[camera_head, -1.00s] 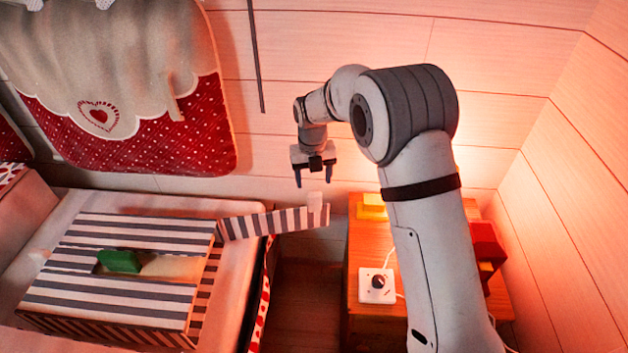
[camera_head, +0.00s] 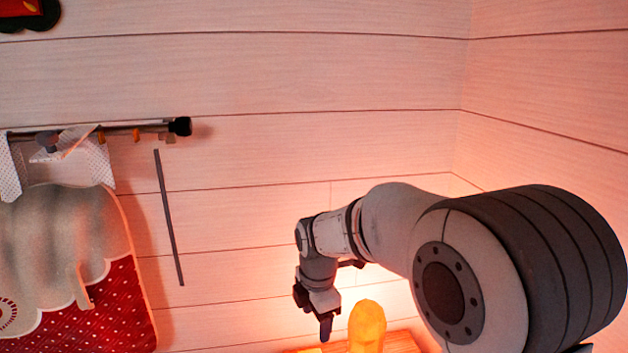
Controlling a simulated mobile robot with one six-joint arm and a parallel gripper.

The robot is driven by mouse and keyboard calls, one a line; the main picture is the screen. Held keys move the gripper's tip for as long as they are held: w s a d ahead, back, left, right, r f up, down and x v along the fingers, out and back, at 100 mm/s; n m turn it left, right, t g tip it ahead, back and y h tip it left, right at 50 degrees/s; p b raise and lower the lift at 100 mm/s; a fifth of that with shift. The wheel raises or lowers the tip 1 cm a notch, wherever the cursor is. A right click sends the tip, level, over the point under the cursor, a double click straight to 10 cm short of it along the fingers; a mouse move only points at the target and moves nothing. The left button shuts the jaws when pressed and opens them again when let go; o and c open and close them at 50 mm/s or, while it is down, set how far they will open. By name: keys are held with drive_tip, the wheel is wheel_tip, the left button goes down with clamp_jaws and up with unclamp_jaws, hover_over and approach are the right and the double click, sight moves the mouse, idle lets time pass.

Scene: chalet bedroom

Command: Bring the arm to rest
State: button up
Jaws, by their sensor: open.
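My arm enters from the lower right, large and close, and bends over to the left. My gripper (camera_head: 326,328) hangs at its far end, pointing down. It is open, and no object shows between its fingers. The fingers are seen nearly edge-on, so the gap is hard to see. The gripper is just left of a glowing yellow-orange lamp (camera_head: 367,327) in the picture. I cannot tell how far apart they are in depth.
The lamp stands near a wooden tabletop (camera_head: 400,343) at the bottom edge. A pale plank wall (camera_head: 330,80) fills the back, with a corner at right. A red-and-beige curtain (camera_head: 85,270) hangs at left from a rod (camera_head: 150,127). The upper middle looks clear.

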drive_tip(key=s+d+r+m+p, duration=0.2)
drive_tip(key=s+d+r+m, duration=0.2)
drive_tip(key=s+d+m, duration=0.3)
drive_tip(key=s+d+r+m+t+p, duration=0.1)
drive_tip(key=s+d+r+m+p, duration=0.2)
drive_tip(key=s+d+m, duration=0.4)
drive_tip(key=s+r+m, duration=0.1)
drive_tip(key=s+m, duration=0.4)
drive_tip(key=m, duration=0.4)
drive_tip(key=shift+s+d+r, duration=0.2)
drive_tip(key=shift+s+d, duration=0.05)
drive_tip(key=shift+d, duration=0.15)
